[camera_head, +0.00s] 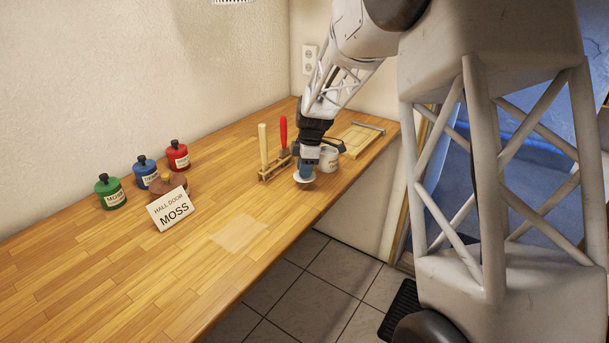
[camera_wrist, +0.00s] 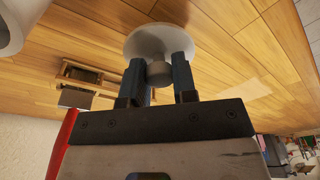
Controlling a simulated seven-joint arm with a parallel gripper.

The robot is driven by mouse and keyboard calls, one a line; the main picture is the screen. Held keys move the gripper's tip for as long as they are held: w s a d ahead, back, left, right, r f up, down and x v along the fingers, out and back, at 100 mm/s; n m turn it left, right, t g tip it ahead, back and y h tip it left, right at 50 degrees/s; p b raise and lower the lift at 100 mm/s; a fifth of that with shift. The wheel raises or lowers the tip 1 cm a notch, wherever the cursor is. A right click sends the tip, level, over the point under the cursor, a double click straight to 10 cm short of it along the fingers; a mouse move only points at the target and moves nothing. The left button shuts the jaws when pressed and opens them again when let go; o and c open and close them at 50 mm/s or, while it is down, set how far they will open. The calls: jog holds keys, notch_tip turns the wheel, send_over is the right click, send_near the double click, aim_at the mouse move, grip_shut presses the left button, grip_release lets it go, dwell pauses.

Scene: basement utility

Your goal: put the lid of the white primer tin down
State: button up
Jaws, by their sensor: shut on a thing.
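My gripper (camera_wrist: 159,66) is shut on the round knob of the white lid (camera_wrist: 160,36). The lid hangs disc-down over the wooden bench; I cannot tell how large the gap beneath it is. In the head view my gripper (camera_head: 307,166) and the lid (camera_head: 303,178) are near the bench's front edge, to the right of the tool rack. The white tin (camera_head: 328,159) stands just behind and right of the gripper, partly hidden by it. A pale part of a round thing, likely this tin, shows at the wrist view's upper left corner (camera_wrist: 12,25).
A wooden rack (camera_head: 273,170) holds upright tools, one red-handled. A wooden board (camera_head: 360,138) lies behind the tin. Green (camera_head: 110,193), blue (camera_head: 146,171) and red (camera_head: 178,157) bottles and a "HALL DOOR MOSS" card (camera_head: 171,210) stand left. A pale square (camera_head: 240,233) marks clear bench in front.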

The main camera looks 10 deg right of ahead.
jog(key=shift+f, duration=1.25)
jog(key=shift+f, duration=0.1)
jog(key=o, duration=0.9)
jog(key=r, duration=0.4)
jog(key=d+r, duration=0.1)
jog(key=r, duration=0.7)
jog(key=shift+d+r, duration=0.1)
jog(key=shift+d, duration=0.3)
